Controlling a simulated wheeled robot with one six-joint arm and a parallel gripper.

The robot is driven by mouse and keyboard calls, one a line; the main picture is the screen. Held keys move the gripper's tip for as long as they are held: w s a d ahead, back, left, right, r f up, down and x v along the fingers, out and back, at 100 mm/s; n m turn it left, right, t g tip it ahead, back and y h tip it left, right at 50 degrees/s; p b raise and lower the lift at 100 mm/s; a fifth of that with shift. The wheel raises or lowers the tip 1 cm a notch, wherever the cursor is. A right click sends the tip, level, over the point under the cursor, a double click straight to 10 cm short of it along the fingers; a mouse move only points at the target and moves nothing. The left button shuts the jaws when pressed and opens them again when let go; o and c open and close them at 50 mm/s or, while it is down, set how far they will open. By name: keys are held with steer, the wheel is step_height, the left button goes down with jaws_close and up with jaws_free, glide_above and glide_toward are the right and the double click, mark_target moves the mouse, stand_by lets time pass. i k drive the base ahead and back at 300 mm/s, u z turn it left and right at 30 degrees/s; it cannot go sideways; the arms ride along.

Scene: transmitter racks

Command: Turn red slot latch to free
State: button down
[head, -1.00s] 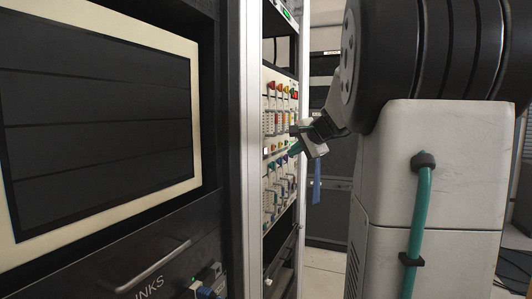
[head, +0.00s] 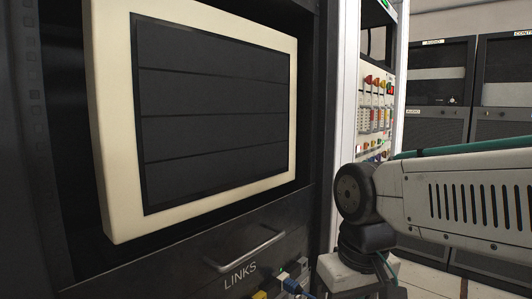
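In the head view, a column of slot modules (head: 374,118) shows edge-on in the rack right of the large screen. Small coloured latches run along its top. A red latch (head: 367,80) is at the near end, and more coloured ones follow behind it. A second row of coloured latches lower down is partly hidden by my arm. The turn position of the red latch is too small to tell. My arm crosses the right side in front of the lower modules and bends down to the bottom edge. My gripper is not visible.
A dark screen in a cream frame (head: 114,120) fills the left. Below it is a drawer with a handle (head: 245,252) marked LINKS, with plugs and cables (head: 285,282) at the bottom edge. More dark racks (head: 440,80) stand at the back right.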

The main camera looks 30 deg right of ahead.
mark_target(368, 80)
steer(key=z, duration=2.75)
steer(key=i, duration=0.5)
steer(key=u, duration=0.6)
steer(key=i, duration=1.05)
steer(key=u, duration=1.4)
